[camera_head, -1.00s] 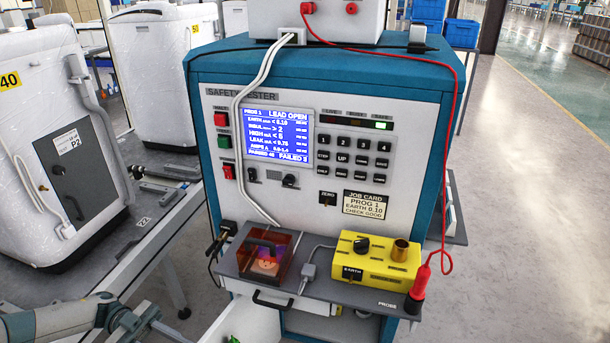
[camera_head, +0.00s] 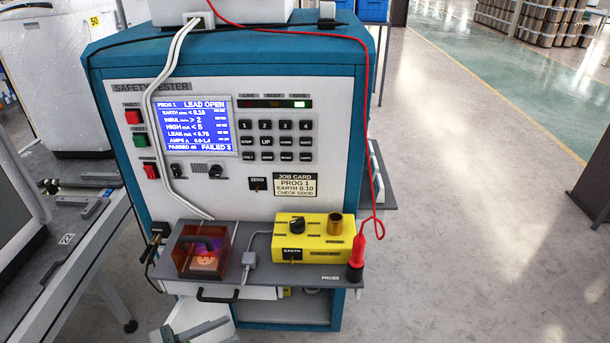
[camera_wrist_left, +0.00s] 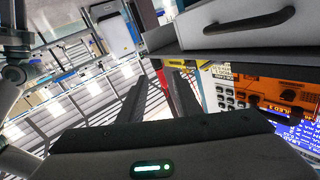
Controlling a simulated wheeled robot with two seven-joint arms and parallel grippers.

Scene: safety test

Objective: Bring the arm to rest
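My left gripper (camera_head: 188,333) shows only in part at the bottom edge of the head view, below the tester's shelf. In the left wrist view its two dark fingers (camera_wrist_left: 158,82) stand apart with nothing between them. The drawer front with its black handle (camera_wrist_left: 236,35) is beyond the fingers, at upper right; it also shows in the head view (camera_head: 218,296). My right arm and gripper are not in view.
The blue-and-white safety tester (camera_head: 330,130) reads "LEAD OPEN", with a green lamp lit. Its shelf (camera_head: 295,276) carries a red see-through box (camera_head: 202,250), a yellow earth box (camera_head: 312,240) and a red probe (camera_head: 357,250). A bench (camera_head: 75,270) stands left. Floor at right is clear.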

